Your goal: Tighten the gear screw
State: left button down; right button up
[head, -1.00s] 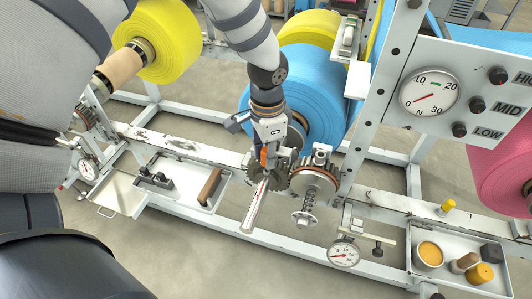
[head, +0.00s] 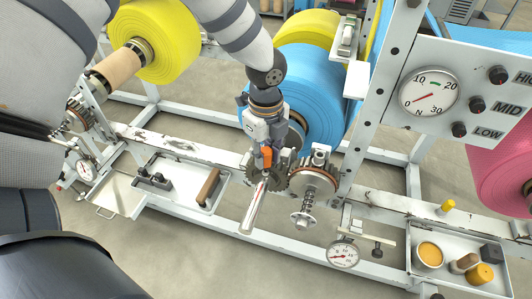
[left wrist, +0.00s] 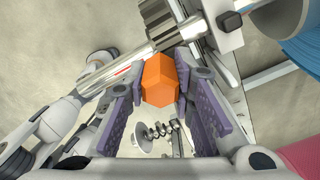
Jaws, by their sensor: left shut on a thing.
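The orange gear screw (head: 266,156) has a hexagonal head, which shows large in the left wrist view (left wrist: 160,79). It sits by the dark toothed gear (head: 274,178) at the end of a pale shaft (head: 253,209). My left gripper (head: 265,150) reaches down from above at the gear. In the left wrist view its two purple-padded fingers (left wrist: 160,90) are shut on opposite sides of the screw head. The gear (left wrist: 170,18) lies just beyond the screw there. The screw's lower part is hidden. My right gripper is in neither view.
A second wheel (head: 313,181) with a spring-loaded bolt (head: 306,206) stands right beside the gear. A blue roll (head: 320,90) is close behind. A dial gauge (head: 343,253) hangs front right. Trays (head: 205,190) with parts flank the frame rail.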

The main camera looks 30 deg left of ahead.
pick_arm(q)
jog(key=shift+r, duration=0.1)
jog(key=shift+r, duration=2)
jog(key=shift+d, duration=0.1)
jog(key=shift+s+d+r+n, duration=0.15)
jog(key=shift+d+r+n, duration=0.05)
jog(key=shift+n, duration=0.4)
jog(key=s+d+r+n, duration=0.2)
jog(key=s+n, duration=0.1)
jog(key=n, duration=0.7)
jog(key=s+d+r+n, duration=0.2)
jog(key=s+d+n, duration=0.1)
jog(key=n, duration=0.6)
jog(key=shift+s+d+r+n, duration=0.3)
jog(key=shift+s+r+n, duration=0.05)
jog(key=shift+r+n, duration=0.05)
jog(key=c, duration=2.3)
grip_release()
